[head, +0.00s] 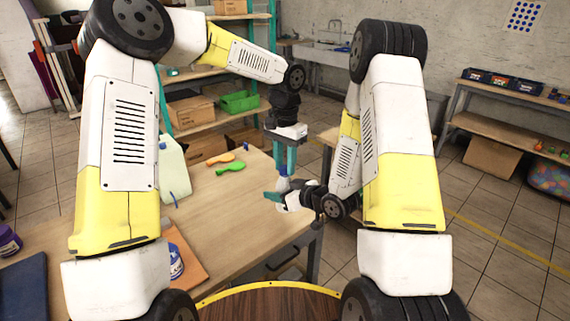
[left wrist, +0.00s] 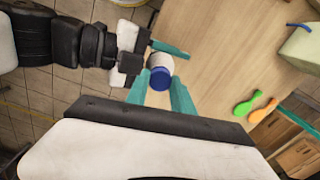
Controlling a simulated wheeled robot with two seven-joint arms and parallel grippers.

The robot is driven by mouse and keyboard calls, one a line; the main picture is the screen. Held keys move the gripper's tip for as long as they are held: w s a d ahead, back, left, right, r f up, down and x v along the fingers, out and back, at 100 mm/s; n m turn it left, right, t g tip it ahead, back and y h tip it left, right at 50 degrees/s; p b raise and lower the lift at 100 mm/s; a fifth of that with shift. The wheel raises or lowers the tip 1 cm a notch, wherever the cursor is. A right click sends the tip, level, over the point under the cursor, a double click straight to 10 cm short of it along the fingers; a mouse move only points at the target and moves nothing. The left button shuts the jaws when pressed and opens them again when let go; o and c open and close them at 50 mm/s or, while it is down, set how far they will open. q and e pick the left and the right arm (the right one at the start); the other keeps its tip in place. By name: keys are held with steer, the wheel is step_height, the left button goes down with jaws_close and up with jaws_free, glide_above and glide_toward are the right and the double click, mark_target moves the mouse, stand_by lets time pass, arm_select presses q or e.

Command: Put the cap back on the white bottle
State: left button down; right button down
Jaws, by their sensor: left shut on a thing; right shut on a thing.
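The white bottle (left wrist: 161,61) is in my right gripper (head: 284,196), which comes in from the right and is shut on it at the table's right edge. The blue cap (left wrist: 160,79) is between the teal fingers of my left gripper (left wrist: 161,94), which is shut on it. In the head view my left gripper (head: 286,162) points down, directly above my right one. The cap lines up with the bottle's top end in the left wrist view. I cannot tell whether it is seated. In the head view the fingers hide most of the bottle and cap.
The wooden table (head: 245,205) has free room in the middle. A pale jug (head: 173,168) stands left, partly behind my left arm. A blue-labelled jar (head: 176,262) is on an orange board (head: 190,254).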

arm_select(q)
steer(key=shift+m, duration=0.9)
steer(key=c, duration=1)
jaws_free()
step_height(320, 180, up, 12)
